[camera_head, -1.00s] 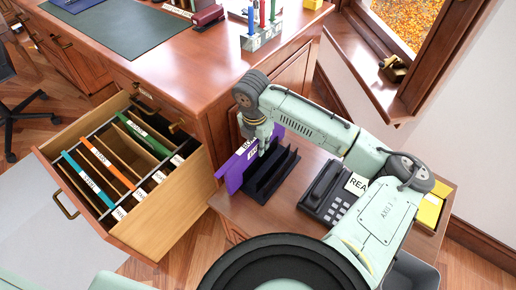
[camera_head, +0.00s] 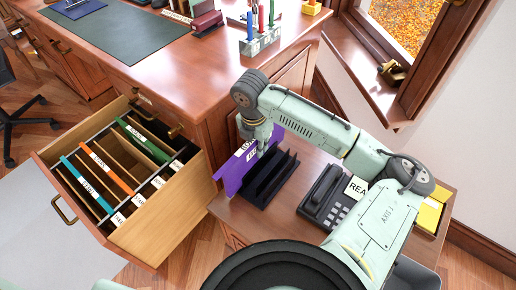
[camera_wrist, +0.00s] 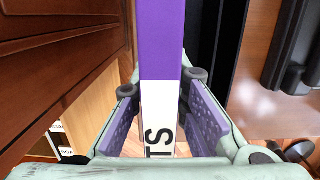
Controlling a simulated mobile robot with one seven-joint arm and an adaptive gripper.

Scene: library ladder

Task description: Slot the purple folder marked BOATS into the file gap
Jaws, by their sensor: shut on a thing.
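The purple folder (camera_head: 236,167) stands upright beside the black file rack (camera_head: 271,180) on the small wooden side table. My gripper (camera_head: 262,150) is shut on its upper edge. In the wrist view, the purple folder (camera_wrist: 174,35) runs between the two pads of my gripper (camera_wrist: 161,92), and its white label shows the letters "TS". The open drawer (camera_head: 172,212) at the left holds a blue folder (camera_head: 87,185), an orange folder (camera_head: 107,168) and a green folder (camera_head: 143,140), all labelled. A wider space with a tan divider (camera_head: 132,152) lies between orange and green.
A black telephone (camera_head: 322,197) with a white card (camera_head: 355,188) sits right of the rack. The big desk (camera_head: 190,55) rises behind the drawer, its corner close to my gripper. A pen stand (camera_head: 262,42) is on the desk. The air above the drawer is clear.

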